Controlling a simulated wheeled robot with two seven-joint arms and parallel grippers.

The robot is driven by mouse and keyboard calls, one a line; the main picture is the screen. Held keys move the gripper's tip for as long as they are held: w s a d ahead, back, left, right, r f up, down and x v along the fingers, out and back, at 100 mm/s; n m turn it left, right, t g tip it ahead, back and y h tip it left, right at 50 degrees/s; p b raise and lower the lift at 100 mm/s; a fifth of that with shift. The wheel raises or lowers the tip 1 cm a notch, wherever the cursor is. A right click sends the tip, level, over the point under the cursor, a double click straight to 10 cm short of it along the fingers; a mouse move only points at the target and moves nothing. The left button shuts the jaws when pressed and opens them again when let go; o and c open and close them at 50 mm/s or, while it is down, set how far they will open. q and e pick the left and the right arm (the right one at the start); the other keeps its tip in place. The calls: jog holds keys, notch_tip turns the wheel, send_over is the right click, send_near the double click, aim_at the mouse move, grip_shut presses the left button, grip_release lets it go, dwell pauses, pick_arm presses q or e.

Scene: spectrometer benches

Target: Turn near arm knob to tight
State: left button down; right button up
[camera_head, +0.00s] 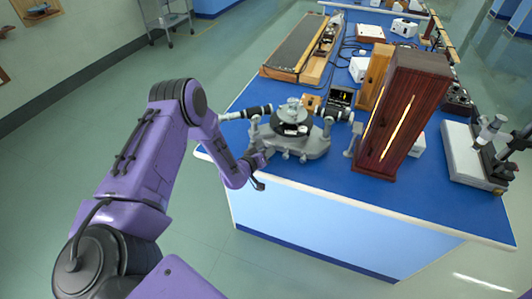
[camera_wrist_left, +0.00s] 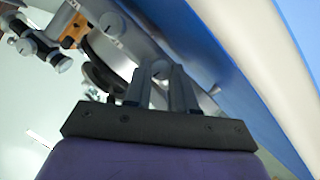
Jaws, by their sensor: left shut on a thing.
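The grey spectrometer (camera_head: 293,128) stands at the near left corner of the blue-topped bench, with a round table in its middle and black-and-white tubes on both sides. My left gripper (camera_head: 260,162) reaches its near left side, low at the base. In the left wrist view the gripper (camera_wrist_left: 160,80) is shut on a small round grey knob (camera_wrist_left: 160,69), which shows between the fingertips. Another grey knob (camera_wrist_left: 113,24) on the spectrometer stands beyond it, clear of the fingers. Any marking on the held knob is too small to read. My right gripper is out of view.
A tall dark wooden case (camera_head: 408,115) with a glowing slit stands right of the spectrometer. A small dark display (camera_head: 341,97) sits behind it. A microscope (camera_head: 497,150) is at the far right. The bench's front edge (camera_head: 320,188) runs close beside my left gripper.

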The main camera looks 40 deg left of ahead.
pick_arm(q)
jog(key=m+y, duration=0.1)
jog(key=m+g, duration=0.1)
jog(key=m, duration=0.1)
jog(key=shift+d+y+b, duration=0.3)
jog(key=shift+y, duration=0.1)
jog(key=m+y, duration=0.1)
jog(key=m+y+b, duration=0.1)
jog(key=shift+w+d+m, duration=0.1)
jog(key=shift+d+m, duration=0.1)
jog(key=shift+m, duration=0.1)
jog(key=m+y+b, duration=0.1)
jog(key=m+b, duration=0.2)
jog(key=shift+d+f+g+y, duration=0.2)
jog(key=shift+g+y, duration=0.1)
jog(key=shift+y, duration=0.1)
jog(key=shift+m+y+b, duration=0.9)
jog(key=shift+m+b, duration=0.3)
jog(key=shift+b, duration=0.1)
jog(key=c, duration=0.9)
grip_release()
jog(key=shift+r, duration=0.1)
jog(key=shift+c, duration=0.2)
